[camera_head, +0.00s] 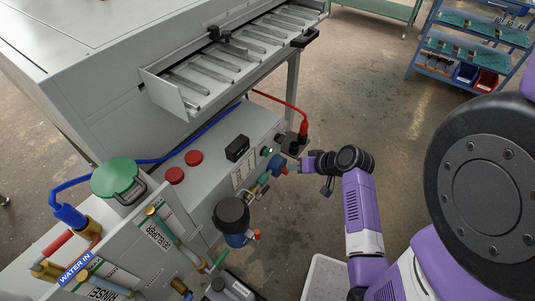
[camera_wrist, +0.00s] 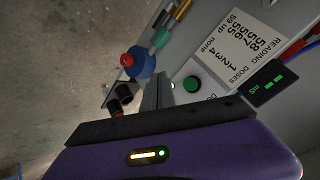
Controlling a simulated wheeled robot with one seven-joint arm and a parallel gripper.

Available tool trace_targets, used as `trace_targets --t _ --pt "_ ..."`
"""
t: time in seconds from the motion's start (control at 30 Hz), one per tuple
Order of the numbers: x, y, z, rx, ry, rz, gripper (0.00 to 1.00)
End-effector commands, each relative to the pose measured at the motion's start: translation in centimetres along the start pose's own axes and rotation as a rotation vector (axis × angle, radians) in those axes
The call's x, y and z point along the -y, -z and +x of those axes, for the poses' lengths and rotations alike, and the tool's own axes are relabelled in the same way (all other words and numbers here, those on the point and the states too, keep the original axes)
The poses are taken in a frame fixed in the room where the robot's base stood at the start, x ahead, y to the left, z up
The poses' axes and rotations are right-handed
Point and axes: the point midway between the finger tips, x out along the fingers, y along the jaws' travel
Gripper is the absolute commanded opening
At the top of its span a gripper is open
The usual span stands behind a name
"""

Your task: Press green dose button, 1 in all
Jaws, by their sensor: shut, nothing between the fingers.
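The green dose button (camera_wrist: 192,84) is a round green cap in a dark ring on the grey panel in the wrist view, beside the printed doses label (camera_wrist: 238,52). In the head view it shows as a small green spot (camera_head: 270,150) on the machine's front panel. My gripper (camera_wrist: 160,78) is shut and empty, its grey fingers pointing at the panel just left of the button in the wrist view. Whether the fingertips touch the panel cannot be told. In the head view my gripper (camera_head: 302,161) is at the panel's right end, its fingertips hard to make out.
A dark meter with green digits (camera_wrist: 269,85) is to the right. Two red buttons (camera_head: 184,166) are farther along the panel.

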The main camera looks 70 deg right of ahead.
Motion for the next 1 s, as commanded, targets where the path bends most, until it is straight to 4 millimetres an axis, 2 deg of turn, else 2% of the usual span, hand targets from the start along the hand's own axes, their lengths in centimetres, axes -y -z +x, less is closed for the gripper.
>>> trace_targets --t 0.2,0.5,1.0 --pt "1.5 1.4 2.3 0.0 0.001 -0.002 0.0" --pt "3.1 3.1 4.2 0.001 0.001 -0.001 0.0" --pt "3.5 3.4 4.7 0.001 0.0 0.0 0.0"
